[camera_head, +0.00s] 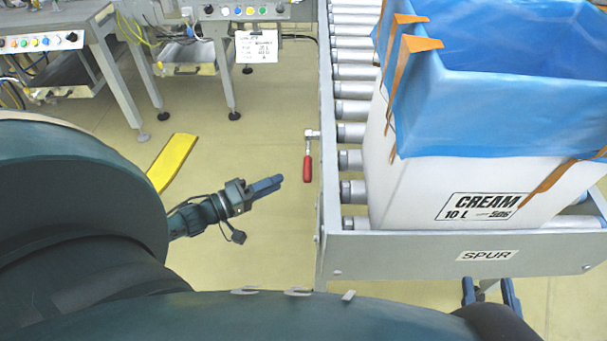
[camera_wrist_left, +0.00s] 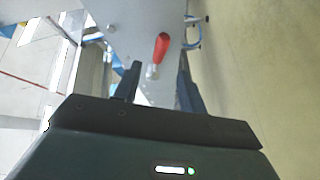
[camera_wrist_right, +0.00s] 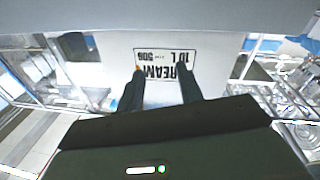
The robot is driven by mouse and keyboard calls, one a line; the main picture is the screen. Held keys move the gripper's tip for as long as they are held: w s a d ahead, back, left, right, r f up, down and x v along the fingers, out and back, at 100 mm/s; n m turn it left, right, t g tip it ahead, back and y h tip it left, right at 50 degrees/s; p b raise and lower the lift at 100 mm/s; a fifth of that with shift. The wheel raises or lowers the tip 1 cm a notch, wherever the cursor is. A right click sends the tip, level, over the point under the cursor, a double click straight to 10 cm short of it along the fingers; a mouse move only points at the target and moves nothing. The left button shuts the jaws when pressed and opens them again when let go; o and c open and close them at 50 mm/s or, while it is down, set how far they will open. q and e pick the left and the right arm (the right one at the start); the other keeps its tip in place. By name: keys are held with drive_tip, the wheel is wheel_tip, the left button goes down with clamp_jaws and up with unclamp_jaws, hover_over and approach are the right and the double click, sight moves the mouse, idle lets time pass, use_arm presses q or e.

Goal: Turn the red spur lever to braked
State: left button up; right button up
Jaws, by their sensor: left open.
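The red spur lever (camera_head: 307,168) hangs from a metal pivot on the left side rail of the roller conveyor (camera_head: 452,254), its handle pointing down in the head view. The conveyor's end plate is labelled SPUR. In the left wrist view the red handle (camera_wrist_left: 162,45) shows ahead of the fingers. My left gripper (camera_head: 278,181) is left of the lever, pointing towards it, apart from it, open and empty; its fingers also show in the left wrist view (camera_wrist_left: 160,82). My right gripper (camera_head: 490,290) is open below the end plate, its fingers apart in the right wrist view (camera_wrist_right: 159,80).
A white CREAM box (camera_head: 410,195) with a blue liner (camera_head: 450,125) and orange strips stands on the rollers. Benches with button panels (camera_head: 40,41) are at the back left. A yellow floor marking (camera_head: 172,162) lies left of my left gripper. The floor around the lever is clear.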

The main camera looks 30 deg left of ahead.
use_arm(q)
drive_tip(key=b+x, duration=0.2)
drive_tip(key=x, duration=0.6)
drive_tip(key=shift+w, duration=0.2)
drive_tip(key=shift+d, duration=0.1)
clamp_jaws()
